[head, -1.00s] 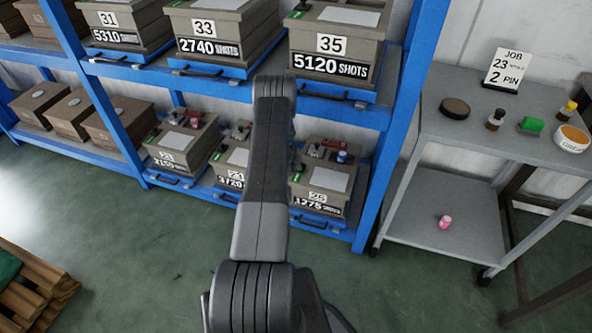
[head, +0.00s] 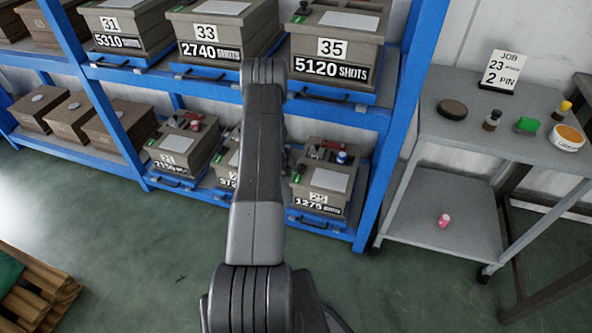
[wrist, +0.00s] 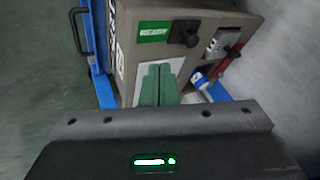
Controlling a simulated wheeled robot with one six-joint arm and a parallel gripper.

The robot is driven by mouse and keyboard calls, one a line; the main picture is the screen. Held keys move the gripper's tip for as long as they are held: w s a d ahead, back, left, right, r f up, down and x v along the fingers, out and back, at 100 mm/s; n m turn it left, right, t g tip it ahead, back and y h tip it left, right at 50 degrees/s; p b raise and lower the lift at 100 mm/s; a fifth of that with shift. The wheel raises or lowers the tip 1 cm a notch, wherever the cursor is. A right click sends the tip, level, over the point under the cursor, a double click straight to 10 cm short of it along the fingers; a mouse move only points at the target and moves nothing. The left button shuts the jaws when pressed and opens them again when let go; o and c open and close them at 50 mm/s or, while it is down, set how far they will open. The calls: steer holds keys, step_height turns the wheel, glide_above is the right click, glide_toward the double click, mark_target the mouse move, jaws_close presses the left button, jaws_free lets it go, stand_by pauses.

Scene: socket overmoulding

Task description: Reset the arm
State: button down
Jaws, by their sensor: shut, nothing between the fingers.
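My gripper (wrist: 159,85) shows in the wrist view, its two green fingers closed together with nothing between them. Behind the fingertips is a grey-brown mould box (wrist: 190,20) with a green READY label (wrist: 152,33), a black knob and a red-handled part. A white and blue cylinder (wrist: 197,78) is beside the fingers; I cannot tell whether they touch. In the head view my arm (head: 258,170) reaches forward over the lower shelf, and its gripper end is hidden behind the arm links.
A blue rack (head: 385,150) holds several numbered mould boxes on two levels. A grey cart (head: 470,130) at the right carries a JOB 23 2 PIN sign (head: 502,70) and small containers, with a pink item (head: 443,220) below. A wooden pallet (head: 35,295) lies at lower left. Green floor between is clear.

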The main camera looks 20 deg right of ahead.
steer(key=v, duration=0.5)
steer(key=shift+s+a+r, duration=0.1)
steer(key=shift+a, duration=0.05)
steer(key=b, duration=0.1)
glide_toward(303, 171)
steer(key=f, duration=0.1)
steer(key=s+f, duration=0.1)
steer(key=s+d+f, duration=0.1)
steer(key=f, duration=0.1)
steer(key=shift+w+d, duration=0.25)
steer(key=shift+w, duration=0.3)
steer(key=shift+w+d, duration=0.2)
steer(key=shift+w, duration=0.3)
steer(key=shift+w+d+f, duration=0.1)
steer(key=shift+w+d, duration=0.05)
steer(key=shift+w, duration=0.1)
steer(key=shift+w+d, duration=0.1)
steer(key=shift+w, duration=0.1)
